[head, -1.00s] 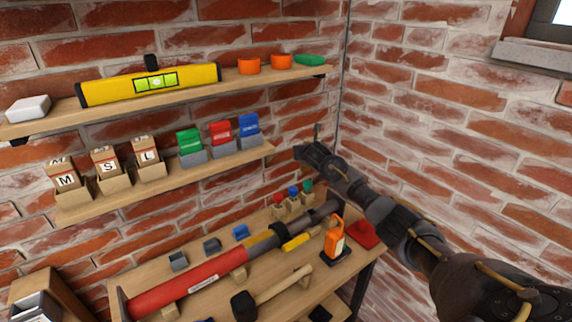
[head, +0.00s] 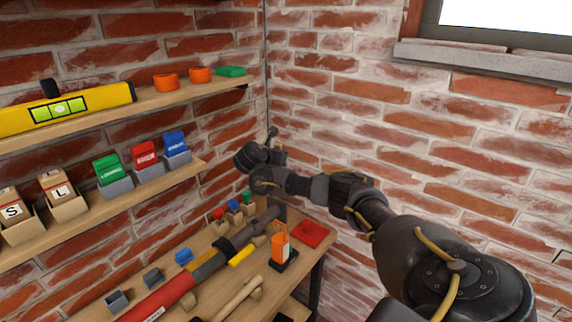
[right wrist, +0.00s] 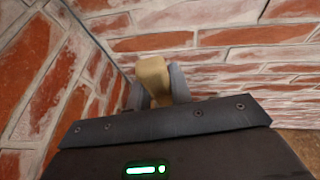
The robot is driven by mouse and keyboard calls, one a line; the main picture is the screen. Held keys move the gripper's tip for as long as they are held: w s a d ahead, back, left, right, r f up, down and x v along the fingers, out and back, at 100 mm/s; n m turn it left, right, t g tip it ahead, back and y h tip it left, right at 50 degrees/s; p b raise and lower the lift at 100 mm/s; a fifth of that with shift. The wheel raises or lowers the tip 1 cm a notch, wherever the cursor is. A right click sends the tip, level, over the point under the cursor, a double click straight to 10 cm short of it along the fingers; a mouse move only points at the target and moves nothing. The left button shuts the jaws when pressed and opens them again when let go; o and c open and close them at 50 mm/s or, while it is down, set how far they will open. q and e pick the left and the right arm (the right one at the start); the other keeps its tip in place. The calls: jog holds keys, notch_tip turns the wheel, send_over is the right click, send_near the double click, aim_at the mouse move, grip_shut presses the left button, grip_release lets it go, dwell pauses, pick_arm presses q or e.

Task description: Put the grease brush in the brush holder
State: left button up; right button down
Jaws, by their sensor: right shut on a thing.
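My right gripper (head: 258,152) is raised above the workbench's far end, near the wall corner. In the right wrist view its two grey fingers (right wrist: 155,90) are shut on a tan, wood-coloured piece (right wrist: 152,75). This is likely the grease brush's handle, but its bristles are not visible there. In the head view a small dark part (head: 273,132) sticks up at the gripper; I cannot tell what it is. I cannot identify the brush holder for certain. Small blocks with red (head: 218,214), blue (head: 233,206) and green (head: 247,196) tops stand below the gripper. My left gripper is out of view.
A shelf with green (head: 112,170), red (head: 146,155) and blue (head: 175,145) boxes lies left of the gripper. The bench holds an orange item (head: 281,243) on a black base, a red mat (head: 312,234), a hammer (head: 238,298) and a long red tool (head: 160,300).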

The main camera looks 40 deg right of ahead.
jog(key=w+a+r+n+t+y, duration=0.1)
jog(key=a+r+n+t+y, duration=0.15)
jog(key=a+r, duration=0.4)
jog(key=w+a+r+n+t+y, duration=0.15)
jog(key=a+r+n+t, duration=0.25)
jog(key=a, duration=0.6)
jog(key=s+a+n+t+y, duration=0.2)
jog(key=s+a+n+y, duration=0.15)
jog(key=a, duration=0.65)
jog(key=s+a+n+y, duration=0.2)
jog(key=s+a+y, duration=0.1)
jog(key=s+a, duration=0.3)
jog(key=s+a+f+n+y+b, duration=0.1)
jog(key=s+a+f+b, duration=0.1)
jog(key=f+b, duration=0.2)
jog(key=s+a+f+n+y+b, duration=0.1)
jog(key=s+a+f+b, duration=0.1)
jog(key=f, duration=0.4)
jog(key=shift+a+f+n+t+b, duration=0.35)
jog(key=shift+a+t+b, duration=0.15)
jog(key=shift+b, duration=0.7)
